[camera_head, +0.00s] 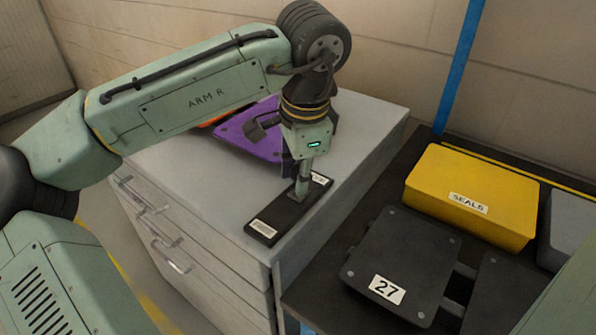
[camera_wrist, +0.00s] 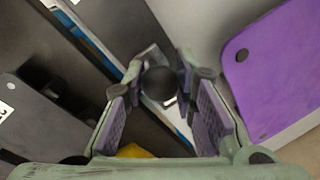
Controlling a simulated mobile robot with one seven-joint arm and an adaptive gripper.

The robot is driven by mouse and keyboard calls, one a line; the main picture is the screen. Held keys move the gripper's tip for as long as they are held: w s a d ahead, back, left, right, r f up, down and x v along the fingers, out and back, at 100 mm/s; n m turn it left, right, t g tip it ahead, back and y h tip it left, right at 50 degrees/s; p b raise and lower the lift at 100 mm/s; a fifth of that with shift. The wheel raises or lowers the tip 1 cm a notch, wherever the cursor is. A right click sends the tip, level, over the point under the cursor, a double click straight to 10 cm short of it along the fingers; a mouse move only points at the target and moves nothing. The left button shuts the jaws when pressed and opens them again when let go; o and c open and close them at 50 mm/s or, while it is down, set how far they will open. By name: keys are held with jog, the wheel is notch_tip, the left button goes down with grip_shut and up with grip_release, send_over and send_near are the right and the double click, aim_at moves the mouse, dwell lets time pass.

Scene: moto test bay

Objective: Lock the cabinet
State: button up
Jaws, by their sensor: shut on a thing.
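The grey cabinet (camera_head: 190,180) stands below my arm in the head view, with several drawers on its front that look closed. A long black plate (camera_head: 273,213) with a white label at each end lies on its top near the right edge. A short metal lever (camera_head: 301,190) rises from the plate. My gripper (camera_head: 303,163) points down over the plate at the lever's upper end. In the wrist view, the lever's round black knob (camera_wrist: 160,82) sits between my two padded fingers, which are shut on it. The lever's lower part is partly hidden in the wrist view.
A purple panel (camera_head: 255,138) lies on the cabinet top behind my gripper, with something orange beside it. To the right, a dark bench holds a yellow SEALS box (camera_head: 470,195) and a black plate marked 27 (camera_head: 402,262). A blue post (camera_head: 461,65) stands behind.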

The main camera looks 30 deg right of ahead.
grip_shut()
jog(key=shift+d+r, duration=0.1)
jog(key=shift+w+d+r+p, duration=0.1)
jog(key=shift+d+p, duration=0.15)
jog(key=shift+p, duration=0.15)
jog(key=shift+w+d, duration=0.2)
jog(key=shift+d, duration=0.2)
jog(key=o, duration=0.8)
grip_release()
